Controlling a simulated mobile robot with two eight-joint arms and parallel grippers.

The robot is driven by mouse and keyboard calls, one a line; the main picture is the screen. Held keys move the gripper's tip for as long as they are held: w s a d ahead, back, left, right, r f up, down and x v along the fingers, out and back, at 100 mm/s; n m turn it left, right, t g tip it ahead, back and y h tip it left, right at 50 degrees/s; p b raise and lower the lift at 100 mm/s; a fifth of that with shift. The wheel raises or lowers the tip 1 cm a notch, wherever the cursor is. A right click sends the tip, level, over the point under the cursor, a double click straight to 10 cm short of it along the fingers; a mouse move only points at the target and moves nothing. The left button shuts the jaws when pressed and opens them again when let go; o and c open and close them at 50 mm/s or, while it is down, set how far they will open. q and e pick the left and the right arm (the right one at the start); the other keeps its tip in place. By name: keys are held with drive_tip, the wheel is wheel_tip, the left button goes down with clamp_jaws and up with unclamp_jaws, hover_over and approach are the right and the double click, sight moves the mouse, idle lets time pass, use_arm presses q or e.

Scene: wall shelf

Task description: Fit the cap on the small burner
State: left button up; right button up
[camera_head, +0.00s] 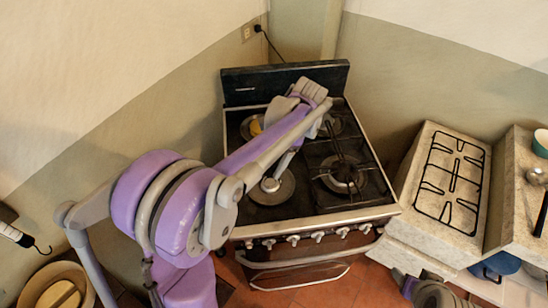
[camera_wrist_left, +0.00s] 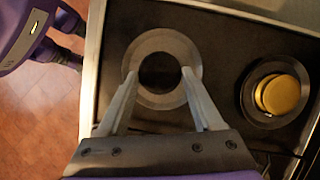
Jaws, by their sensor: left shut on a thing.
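The small round cap (camera_wrist_left: 159,71) looks dark in the left wrist view, between the fingertips of my left gripper (camera_wrist_left: 159,76). The gripper is shut on it. The small burner (camera_wrist_left: 160,42) shows as a grey ring around the cap. It is the front-left burner (camera_head: 285,193) in the head view, where a small grey disc is at its middle. My left gripper (camera_head: 279,172) reaches down to this burner there, partly hidden by my own arm. I cannot tell whether the cap is seated or just above the burner.
The back-left burner has a yellow top (camera_wrist_left: 282,95). A pan support (camera_head: 343,160) covers the right burners. A raised back panel (camera_head: 285,82) closes the stove's rear. Another grate (camera_head: 452,180) lies on the counter to the right.

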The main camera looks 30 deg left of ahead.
use_arm(q)
wheel_tip(320, 180, down, 4)
drive_tip(key=shift+r+b, duration=0.1)
drive_tip(key=shift+b, duration=0.5)
drive_tip(key=shift+f+b, duration=0.5)
drive_tip(key=shift+f, duration=0.35)
use_arm(e)
drive_tip(key=f, duration=0.1)
drive_tip(key=s+f, duration=0.1)
drive_tip(key=f, duration=0.1)
drive_tip(key=shift+s+f, duration=0.25)
drive_tip(key=shift+s, duration=0.05)
use_arm(q)
drive_tip(key=shift+w, duration=0.1)
use_arm(e)
drive_tip(key=shift+w, duration=0.1)
use_arm(q)
drive_tip(key=shift+a, duration=0.1)
use_arm(e)
drive_tip(key=shift+f, duration=0.15)
use_arm(q)
drive_tip(key=shift+f+b, duration=0.4)
drive_tip(key=shift+b, duration=0.05)
use_arm(e)
drive_tip(key=shift+s+f, duration=0.35)
drive_tip(key=shift+f, duration=0.15)
use_arm(q)
drive_tip(key=o, duration=1.4)
